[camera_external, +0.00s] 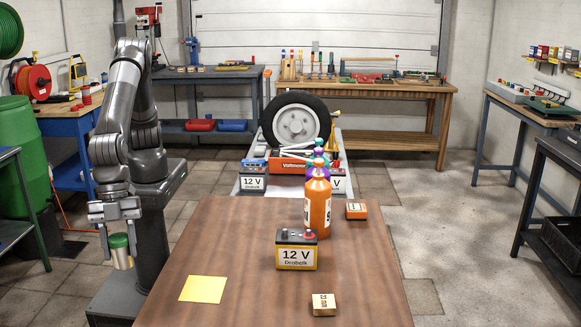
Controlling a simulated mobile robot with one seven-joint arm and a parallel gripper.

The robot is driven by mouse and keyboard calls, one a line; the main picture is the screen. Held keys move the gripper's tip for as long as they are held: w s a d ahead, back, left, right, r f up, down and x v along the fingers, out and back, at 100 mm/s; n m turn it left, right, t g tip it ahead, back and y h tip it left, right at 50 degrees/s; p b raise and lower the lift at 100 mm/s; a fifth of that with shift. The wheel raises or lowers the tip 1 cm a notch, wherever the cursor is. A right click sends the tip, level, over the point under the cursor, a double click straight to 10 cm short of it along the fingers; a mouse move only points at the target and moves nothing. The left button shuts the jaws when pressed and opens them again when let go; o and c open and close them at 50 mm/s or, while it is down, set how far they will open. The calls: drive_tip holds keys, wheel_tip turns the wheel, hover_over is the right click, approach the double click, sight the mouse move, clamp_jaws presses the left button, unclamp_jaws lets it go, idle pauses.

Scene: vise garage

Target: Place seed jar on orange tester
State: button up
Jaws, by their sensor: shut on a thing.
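The jar (122,258) has a green lid and a pale metallic-looking body. My gripper (118,233) points down at the left and is shut on the jar near its lid. The jar hangs upright or slightly tilted, left of the brown table and apart from it. An orange box marked "Voltmeter" (290,165) lies behind the brown table, among batteries and tools. A small orange block with a pale label (356,211) lies at the right back of the brown table. I cannot tell for certain which one is the orange tester.
The brown table (235,240) holds a 12 V battery (297,257), orange bottle (318,205), yellow sheet (203,289) and small tan block (324,304). More bottles stand behind the orange one. A wheel (296,122) stands farther back. The table's left back is clear.

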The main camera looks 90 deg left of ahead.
drive_tip(key=r, duration=0.8)
drive_tip(key=shift+w+a, duration=0.1)
drive_tip(key=shift+w, duration=0.3)
drive_tip(key=w+a, duration=0.4)
drive_tip(key=w, duration=1.1)
drive_tip(key=n+t, duration=0.1)
drive_tip(key=n, duration=0.2)
hover_over(357, 207)
wheel_tip(357, 207, down, 5)
drive_tip(key=shift+y, duration=0.3)
wheel_tip(357, 207, down, 10)
drive_tip(key=shift+d, duration=0.1)
drive_tip(key=shift+f, duration=0.1)
